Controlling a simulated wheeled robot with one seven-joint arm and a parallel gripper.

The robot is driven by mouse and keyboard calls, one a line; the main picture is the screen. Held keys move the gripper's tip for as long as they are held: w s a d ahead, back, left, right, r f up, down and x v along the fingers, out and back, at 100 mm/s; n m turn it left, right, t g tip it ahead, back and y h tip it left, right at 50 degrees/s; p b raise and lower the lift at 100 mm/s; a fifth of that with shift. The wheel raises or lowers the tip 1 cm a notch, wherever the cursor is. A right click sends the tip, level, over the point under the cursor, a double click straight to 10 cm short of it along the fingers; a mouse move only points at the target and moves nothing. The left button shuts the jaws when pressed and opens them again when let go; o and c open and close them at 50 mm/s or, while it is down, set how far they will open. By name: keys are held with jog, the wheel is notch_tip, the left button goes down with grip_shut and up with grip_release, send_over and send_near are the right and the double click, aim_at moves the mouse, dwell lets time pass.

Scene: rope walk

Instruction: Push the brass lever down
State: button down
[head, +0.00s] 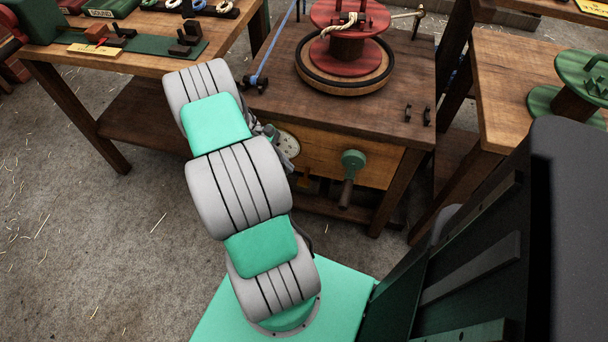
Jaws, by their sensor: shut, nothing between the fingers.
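A small brass-coloured piece (304,179), which looks like the brass lever, shows low on the wooden front panel of the middle bench. It sits between a round white dial (288,143) and a green crank hub with a dark handle (352,161). Its full shape and tilt are too small to tell. My gripper (289,160) is mostly hidden behind my arm; a grey part of it shows in front of the panel, close to the dial and up-left of the brass piece. It is shut and empty. I cannot tell whether it touches anything.
A red reel with rope (347,45) stands on the middle bench top (395,112). A left bench (140,65) holds tools and coils. A right bench (500,110) carries a green reel (572,103). The concrete floor (100,230) at left is open.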

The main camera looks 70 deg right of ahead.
jog(key=w+a+r+t+p, duration=0.2)
jog(key=w+a+r+p, duration=0.2)
jog(key=r, duration=0.6)
jog(key=w+a+r+t+h+p, duration=0.1)
jog(key=w+a+r+p, duration=0.3)
jog(key=w+r, duration=0.5)
jog(key=shift+r+m+t+h, duration=0.3)
jog(key=shift+r+m+t, duration=0.15)
jog(key=shift+r, duration=0.55)
jog(key=shift+w, duration=0.1)
